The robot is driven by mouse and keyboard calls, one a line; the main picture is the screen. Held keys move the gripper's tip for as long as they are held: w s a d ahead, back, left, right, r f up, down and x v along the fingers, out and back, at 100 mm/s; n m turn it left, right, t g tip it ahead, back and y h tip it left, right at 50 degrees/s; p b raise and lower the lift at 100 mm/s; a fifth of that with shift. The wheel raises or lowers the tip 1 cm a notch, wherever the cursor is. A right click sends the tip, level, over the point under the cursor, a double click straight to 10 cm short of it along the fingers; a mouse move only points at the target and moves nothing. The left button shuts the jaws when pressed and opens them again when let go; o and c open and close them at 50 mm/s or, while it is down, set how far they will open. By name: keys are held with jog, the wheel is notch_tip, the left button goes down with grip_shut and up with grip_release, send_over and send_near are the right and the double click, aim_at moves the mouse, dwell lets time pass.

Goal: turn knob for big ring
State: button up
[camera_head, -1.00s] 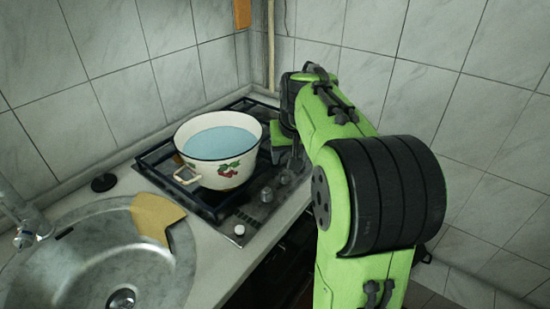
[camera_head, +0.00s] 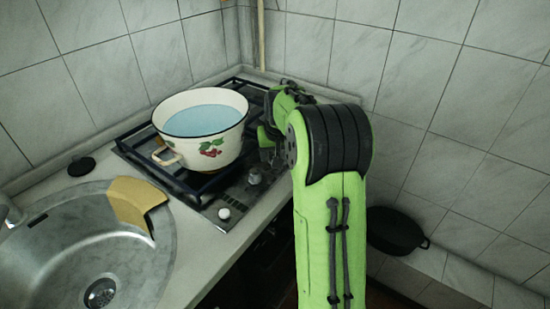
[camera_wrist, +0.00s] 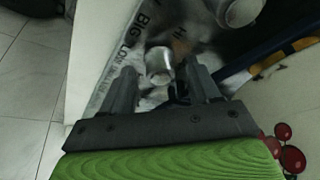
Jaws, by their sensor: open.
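In the wrist view a silvery stove knob (camera_wrist: 159,64) sits just ahead of and between the two fingertips of my gripper (camera_wrist: 163,82). The fingers are open, and I cannot tell whether they touch it. Printed letters reading BIG, LOW and HI show beside this knob. A second knob (camera_wrist: 243,10) shows at the top edge. In the head view my arm hides most of the gripper, at the right side of the stove (camera_head: 190,190). A knob (camera_head: 254,176) and a pale knob (camera_head: 224,213) show on the stove's front strip.
A white enamel pot (camera_head: 215,150) with bluish water stands on the stove grate, close to my gripper. A steel sink (camera_head: 60,250) with a tan cloth-like piece (camera_head: 135,203) on its rim lies left. A black pan (camera_head: 397,232) is at lower right. Tiled walls close off the back.

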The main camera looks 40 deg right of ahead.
jog(key=shift+w+f, duration=0.1)
jog(key=shift+f, duration=0.15)
jog(key=shift+c, duration=0.2)
jog(key=c, duration=1)
jog(key=shift+o, duration=0.2)
